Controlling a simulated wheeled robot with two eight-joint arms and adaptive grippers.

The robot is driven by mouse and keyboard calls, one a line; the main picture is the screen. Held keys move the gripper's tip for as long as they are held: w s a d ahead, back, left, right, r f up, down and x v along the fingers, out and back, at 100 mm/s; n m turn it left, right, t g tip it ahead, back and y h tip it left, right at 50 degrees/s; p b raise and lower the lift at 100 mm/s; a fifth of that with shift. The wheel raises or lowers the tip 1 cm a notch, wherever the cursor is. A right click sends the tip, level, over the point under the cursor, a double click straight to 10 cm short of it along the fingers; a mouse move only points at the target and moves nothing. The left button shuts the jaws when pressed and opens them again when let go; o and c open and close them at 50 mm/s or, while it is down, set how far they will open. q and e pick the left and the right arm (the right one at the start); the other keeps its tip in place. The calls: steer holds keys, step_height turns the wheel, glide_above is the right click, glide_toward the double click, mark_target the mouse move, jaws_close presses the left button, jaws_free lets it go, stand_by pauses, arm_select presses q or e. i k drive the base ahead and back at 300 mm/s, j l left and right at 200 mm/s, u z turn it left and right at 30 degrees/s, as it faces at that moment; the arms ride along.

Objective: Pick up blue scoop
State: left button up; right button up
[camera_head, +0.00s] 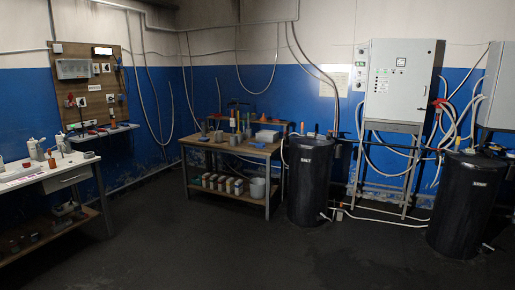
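I cannot make out a blue scoop for certain; the small things on the benches are too small to tell apart. A wooden workbench (268,150) stands against the blue wall in the middle, with several small items and an orange funnel-like piece on top. A black barrel (308,185) with a white label that seems to read SALT stands just right of the workbench. Neither of my grippers shows in this view.
A white bench (25,178) with bottles stands at the left, below a wooden tool board (90,92). A second black barrel (466,212) stands at the right. A grey electrical cabinet (402,85) with hoses is between the barrels. The dark floor (210,245) in front is clear.

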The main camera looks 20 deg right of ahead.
mark_target(257, 145)
steer(key=i+z, duration=0.1)
steer(key=i, duration=0.55)
steer(key=i+z, duration=0.15)
steer(key=i, duration=0.55)
steer(key=i+j+z, duration=0.1)
steer(key=i, duration=0.55)
steer(key=i+j+z, duration=0.1)
steer(key=i, duration=3)
steer(key=i+z, duration=0.35)
steer(key=i, duration=0.15)
steer(key=i+j+z, duration=0.2)
steer(key=i+z, duration=0.15)
steer(key=i+j+z, duration=0.35)
steer(key=i, duration=0.2)
steer(key=i+j+z, duration=0.35)
steer(key=i, duration=0.1)
